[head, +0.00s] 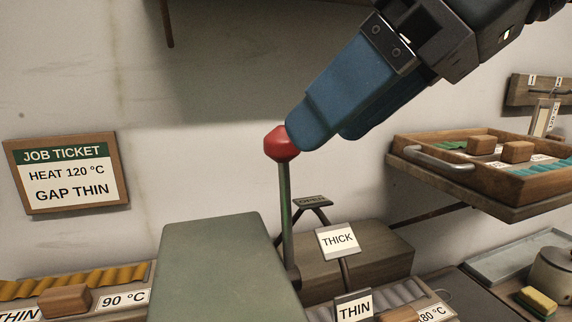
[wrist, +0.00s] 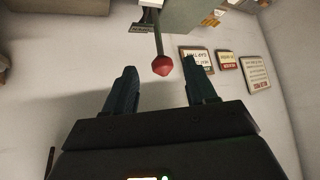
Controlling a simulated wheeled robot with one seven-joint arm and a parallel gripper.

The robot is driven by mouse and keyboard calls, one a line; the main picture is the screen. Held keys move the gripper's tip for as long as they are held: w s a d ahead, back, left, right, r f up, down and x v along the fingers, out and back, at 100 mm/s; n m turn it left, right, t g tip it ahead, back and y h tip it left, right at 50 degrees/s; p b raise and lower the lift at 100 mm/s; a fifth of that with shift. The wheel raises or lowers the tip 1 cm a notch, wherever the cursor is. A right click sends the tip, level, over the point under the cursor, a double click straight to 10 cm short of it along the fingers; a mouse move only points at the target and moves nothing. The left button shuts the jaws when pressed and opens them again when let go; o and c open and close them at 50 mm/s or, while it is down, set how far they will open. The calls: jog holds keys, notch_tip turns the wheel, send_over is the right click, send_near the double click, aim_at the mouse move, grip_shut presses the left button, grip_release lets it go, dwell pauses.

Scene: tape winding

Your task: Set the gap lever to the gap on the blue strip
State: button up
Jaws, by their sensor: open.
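The gap lever is a thin upright rod (head: 286,215) with a red knob (head: 280,144) on top. Its signs read OPEN (head: 313,201), THICK (head: 338,240) and THIN (head: 353,305). The rod stands beside the OPEN sign; its exact setting is unclear. My gripper (head: 325,138) is open above the lever, its near blue finger overlapping the knob's edge in the head view. In the wrist view, the knob (wrist: 162,65) shows between the open fingers (wrist: 161,76), around their tip level; contact is unclear. A teal-blue wavy strip (head: 541,167) lies in the right tray; its labels are too small to read.
A job ticket (head: 66,173) on the wall reads HEAT 120 °C, GAP THIN. A yellow strip (head: 75,279) lies front left with THIN and 90 °C labels. The wooden tray (head: 420,151) sits on a right shelf. A green-grey box (head: 218,262) stands before the lever.

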aim_at(288, 164)
jog(key=x, duration=0.7)
jog(key=shift+w+a+f, duration=0.15)
jog(key=shift+a+f, duration=0.05)
jog(key=shift+f, duration=0.05)
grip_shut()
dwell(0.3)
